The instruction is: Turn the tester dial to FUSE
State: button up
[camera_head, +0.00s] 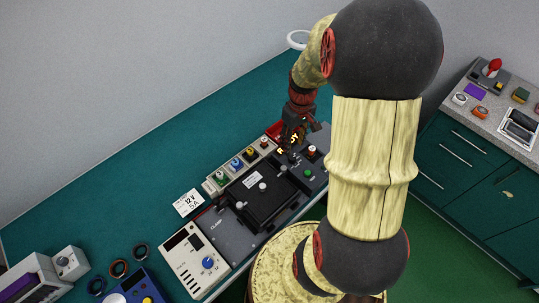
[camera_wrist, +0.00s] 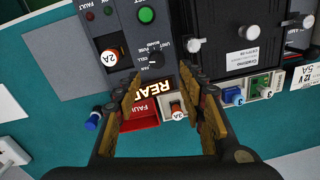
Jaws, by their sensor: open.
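My gripper (camera_head: 291,143) is over the right end of the dark bench equipment in the head view. In the wrist view my gripper (camera_wrist: 166,92) is open, with nothing between its fingers. The dark tester panel (camera_wrist: 125,35) lies beyond the fingertips, with small white labels, a green button (camera_wrist: 146,15) and a lit READY display (camera_wrist: 155,90). The dial (camera_wrist: 152,62) seems to be the small dark part among the labels, just beyond the fingers. Its pointer setting is too small to read. In the head view the gripper hides the dial.
A 2A fuse (camera_wrist: 112,57) sits in a panel slot. A black fixture (camera_wrist: 240,25) with white knobs stands close on the right.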

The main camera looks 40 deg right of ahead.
aim_at(292, 157)
jog(key=shift+s+r+n, duration=0.1)
jog(key=shift+s+n, duration=0.15)
jog(key=shift+n, duration=0.05)
jog(key=shift+d, duration=0.2)
notch_tip(292, 157, down, 8)
jog(key=shift+w+a+r+b, duration=0.1)
jog(key=shift+b, duration=0.5)
jog(key=shift+c, duration=0.4)
grip_shut()
